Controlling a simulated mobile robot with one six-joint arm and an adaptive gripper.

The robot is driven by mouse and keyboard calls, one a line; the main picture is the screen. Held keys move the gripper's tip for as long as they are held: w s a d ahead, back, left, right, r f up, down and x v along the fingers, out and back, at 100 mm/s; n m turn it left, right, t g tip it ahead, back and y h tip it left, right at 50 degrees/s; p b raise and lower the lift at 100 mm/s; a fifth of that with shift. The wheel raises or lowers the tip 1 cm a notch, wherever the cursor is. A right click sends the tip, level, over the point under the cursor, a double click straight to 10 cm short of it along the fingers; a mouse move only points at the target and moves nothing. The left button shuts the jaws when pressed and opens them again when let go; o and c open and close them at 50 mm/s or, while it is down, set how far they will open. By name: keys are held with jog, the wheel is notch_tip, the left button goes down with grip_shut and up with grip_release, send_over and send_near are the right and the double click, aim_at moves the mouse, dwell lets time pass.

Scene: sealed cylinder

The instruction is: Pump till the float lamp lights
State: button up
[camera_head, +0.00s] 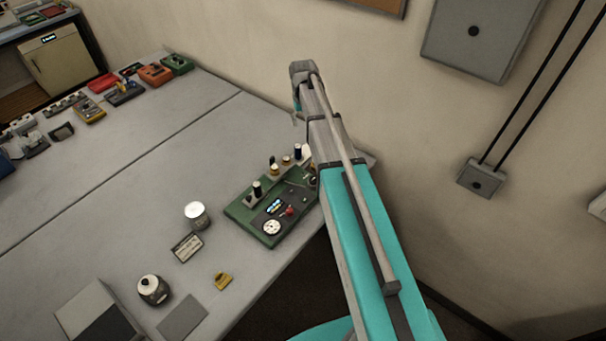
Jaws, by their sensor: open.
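A green panel device (247,217) lies at the table's right edge. On its face I see a white round dial (271,227), a red knob (290,211) and a small display lit blue (274,206). Upright black-topped posts (257,190) and brass-coloured fittings (287,160) stand along its back. I cannot tell which part is the pump or the float lamp. My teal and grey arm rises across the view and covers the device's right end. A small teal part of my wrist shows past the arm's far end; my gripper's fingers are hidden.
Several coloured boxes (155,74) line the far table edge. The table's middle (130,165) is clear. A wall (390,80) rises behind.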

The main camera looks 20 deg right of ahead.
grip_shut()
dwell(1.3)
